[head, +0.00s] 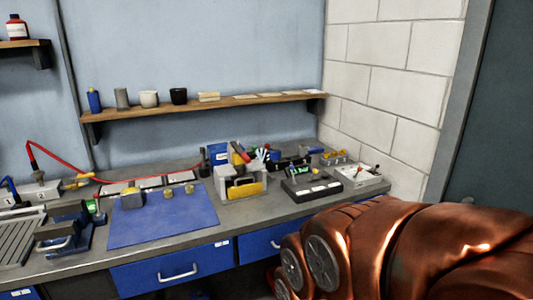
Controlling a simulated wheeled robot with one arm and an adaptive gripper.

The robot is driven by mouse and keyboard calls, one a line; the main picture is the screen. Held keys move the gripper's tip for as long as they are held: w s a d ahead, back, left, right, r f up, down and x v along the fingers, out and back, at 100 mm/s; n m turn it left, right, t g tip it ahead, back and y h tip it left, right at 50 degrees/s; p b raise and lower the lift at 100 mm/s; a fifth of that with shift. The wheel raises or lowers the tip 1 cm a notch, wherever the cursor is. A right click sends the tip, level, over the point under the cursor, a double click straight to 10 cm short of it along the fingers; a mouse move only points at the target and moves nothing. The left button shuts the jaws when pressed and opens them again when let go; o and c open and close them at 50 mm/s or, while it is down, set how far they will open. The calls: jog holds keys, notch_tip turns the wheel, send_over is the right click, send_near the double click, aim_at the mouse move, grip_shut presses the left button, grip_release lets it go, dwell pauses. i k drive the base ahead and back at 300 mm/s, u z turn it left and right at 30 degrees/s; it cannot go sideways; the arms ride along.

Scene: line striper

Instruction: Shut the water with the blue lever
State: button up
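I cannot make out a clear blue lever for water in the head view. A red hose (60,157) arches from another grey block and runs right along the back of the bench. My gripper is not in view. Only a copper-coloured part of my arm shows, filling the lower right and hiding the bench front there.
The grey workbench (75,262) has blue drawers (175,268) below. A blue mat (150,230) carries small parts. A blue vise-like tool (65,232) stands left of it. A white tool holder (240,185) and trays crowd the right. A wooden shelf (215,105) hangs above.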

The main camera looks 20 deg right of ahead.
aim_at(291, 167)
jog(key=k, duration=0.55)
jog(key=u, duration=0.3)
jog(key=i, duration=1.65)
jog(key=z, duration=0.25)
